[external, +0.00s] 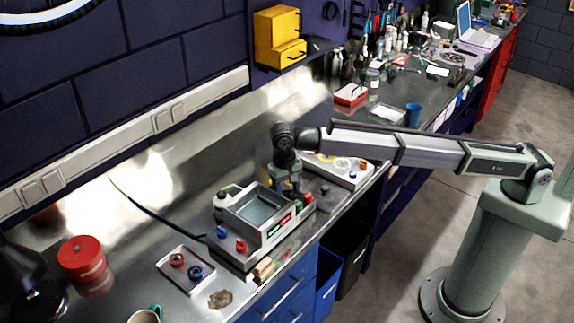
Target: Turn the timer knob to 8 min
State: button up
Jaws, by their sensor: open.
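A grey box-shaped bench device (240,225) with an open basin stands on the metal bench. Its front panel has small green and red lit displays (281,224). A red knob-like part (307,198) sits at the panel's right end, close to my gripper. A blue knob (222,232) and a red knob (241,246) stand at the device's left end. I cannot tell which is the timer knob, and no dial marks are readable. My gripper (294,195) points down at the device's right end, open. Whether it touches anything is too small to tell.
Left of the device lies a tray (172,280) with two knob-like parts. A wooden block (264,268) and a brown rag (220,299) lie near the front edge. A red tin (81,252) stands farther left. A white tray (350,180) of parts is right of my gripper.

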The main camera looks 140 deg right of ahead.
aim_at(284, 190)
jog(key=shift+r, duration=0.15)
notch_tip(284, 190, up, 14)
jog(key=shift+w+d+f, duration=0.15)
jog(key=shift+w+f, duration=0.05)
jog(key=shift+w, duration=0.2)
